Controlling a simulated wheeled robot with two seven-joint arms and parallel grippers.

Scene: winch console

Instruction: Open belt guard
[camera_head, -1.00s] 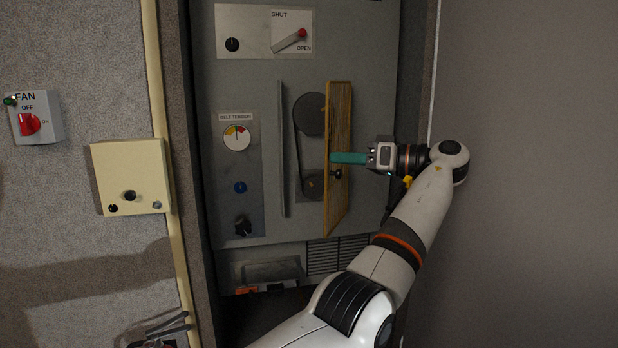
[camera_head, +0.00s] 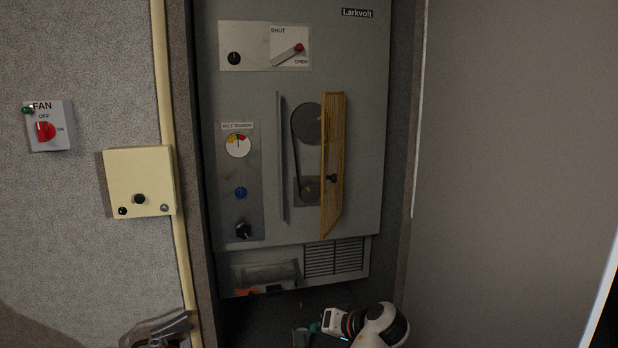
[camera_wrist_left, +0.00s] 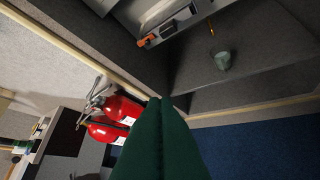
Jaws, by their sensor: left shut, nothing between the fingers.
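The belt guard (camera_head: 334,165) is a yellow-framed mesh panel on the grey cabinet front. It stands swung out to the right, seen nearly edge-on, with a black knob (camera_head: 332,178) on it. The dark pulleys and belt (camera_head: 306,125) behind it are exposed. My left gripper (camera_head: 314,327) is low at the bottom of the head view, well below the guard and apart from it. Its green fingers (camera_wrist_left: 160,104) are shut and empty in the wrist view. My right gripper is not in view.
A shut/open lever (camera_head: 289,54) and a tension gauge (camera_head: 238,146) are on the cabinet. A fan switch (camera_head: 46,128) and cream box (camera_head: 139,180) are left. Red fire extinguishers (camera_wrist_left: 120,108) and a small grey-green object (camera_wrist_left: 223,60) are near the left gripper.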

